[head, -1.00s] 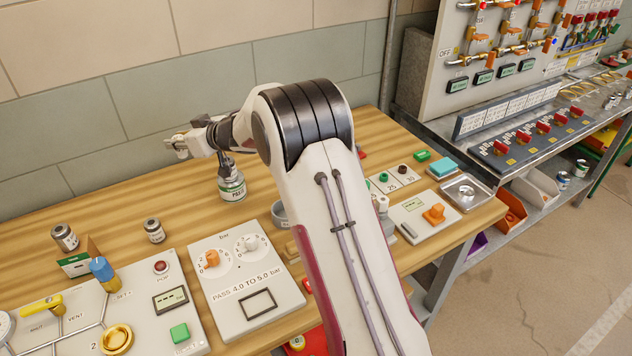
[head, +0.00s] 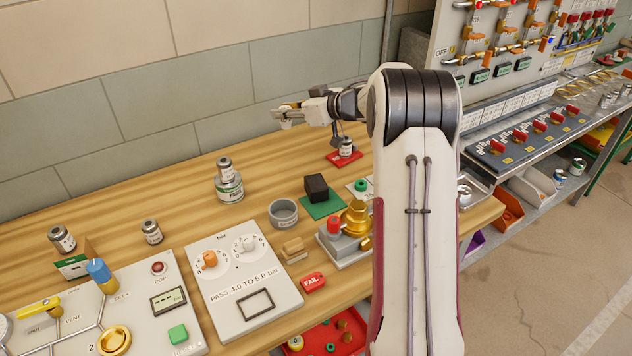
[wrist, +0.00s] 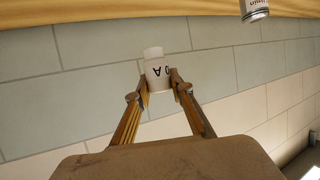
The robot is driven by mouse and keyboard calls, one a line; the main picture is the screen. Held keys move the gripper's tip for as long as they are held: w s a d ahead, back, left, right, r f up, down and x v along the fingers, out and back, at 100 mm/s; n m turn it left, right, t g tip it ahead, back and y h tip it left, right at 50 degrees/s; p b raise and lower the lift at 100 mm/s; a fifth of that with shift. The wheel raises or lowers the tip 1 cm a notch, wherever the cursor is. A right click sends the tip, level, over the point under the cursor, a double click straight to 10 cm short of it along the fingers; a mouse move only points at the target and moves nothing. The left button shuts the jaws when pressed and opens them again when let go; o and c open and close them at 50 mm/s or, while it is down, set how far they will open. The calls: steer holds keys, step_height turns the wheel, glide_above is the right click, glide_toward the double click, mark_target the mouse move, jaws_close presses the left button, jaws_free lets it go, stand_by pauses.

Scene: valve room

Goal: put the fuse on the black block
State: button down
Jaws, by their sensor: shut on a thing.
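My gripper (wrist: 158,82) is shut on the fuse (wrist: 156,67), a small white cylinder with dark lettering, seen between the fingertips in the wrist view. In the head view my gripper (head: 282,115) is at the back, in front of the wall and raised above the bench. The black block (head: 316,187) sits on a green mat (head: 325,207) on the bench, below and to the right of my gripper in the head view. Its top looks bare.
A small can stands on a larger PASS can (head: 230,188), left of the block. Another can (head: 346,146) stands on a red pad behind it. A grey ring-shaped dish (head: 283,212) and a brass fitting (head: 355,217) are near the block. The wall (head: 270,75) is close behind.

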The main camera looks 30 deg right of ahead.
steer(key=s+d, duration=0.5)
steer(key=n+g+y, duration=0.3)
steer(key=n+y, duration=0.1)
glide_above(316, 182)
steer(key=shift+r, duration=0.3)
steer(key=shift+f, duration=3.1)
steer(key=shift+f, duration=0.1)
steer(key=shift+f, duration=1.8)
steer(key=shift+f, duration=0.15)
